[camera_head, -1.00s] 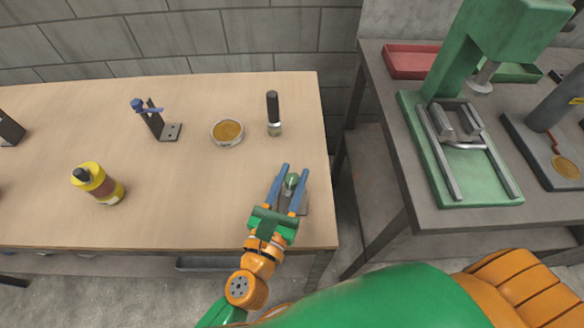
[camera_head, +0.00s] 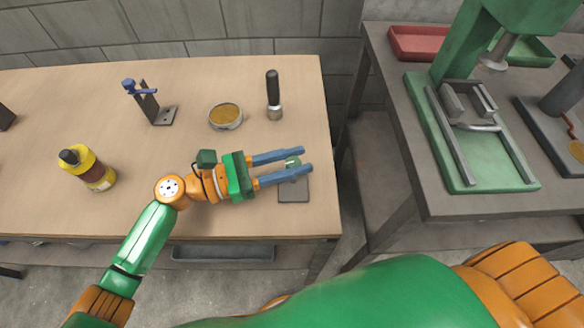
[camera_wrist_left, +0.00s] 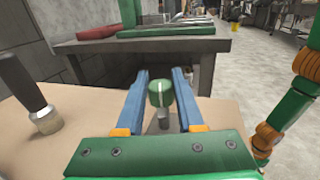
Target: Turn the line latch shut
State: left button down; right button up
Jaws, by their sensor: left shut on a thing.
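The line latch, a green knob (camera_head: 292,163) with a pale line, stands on a short grey post over a grey base plate (camera_head: 294,190) near the table's right front corner. My left gripper (camera_head: 306,160) comes from the left with its two blue fingers pointing right, one on each side of the knob, shut on it. The left wrist view shows the knob (camera_wrist_left: 160,92) between the fingers, its pale line running up and down. The fingers partly hide the knob in the head view. My right gripper is not in view.
A black-handled tool (camera_head: 273,95) and a round tin (camera_head: 225,116) stand behind the gripper. A blue-levered bracket (camera_head: 149,103) and a yellow bottle (camera_head: 87,167) are farther left. A green press (camera_head: 470,150) stands on the right-hand bench, across a gap.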

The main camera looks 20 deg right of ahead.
pick_arm(q)
jog(key=m+g+b, duration=0.2)
jog(key=shift+f+g+b, duration=0.2)
jog(key=shift+g+b, duration=0.2)
jog(key=shift+r+m+g+y+b, duration=0.2)
jog(key=shift+m+g+y+b, duration=0.2)
jog(key=shift+m+g+b, duration=0.6)
jog(key=shift+n, duration=0.3)
jog(key=c, duration=0.5)
grip_release()
jog(key=shift+d, duration=0.15)
jog(key=shift+c, duration=0.2)
jog(key=b+v, duration=0.1)
jog(key=v, duration=0.6)
jog(key=shift+w, duration=0.1)
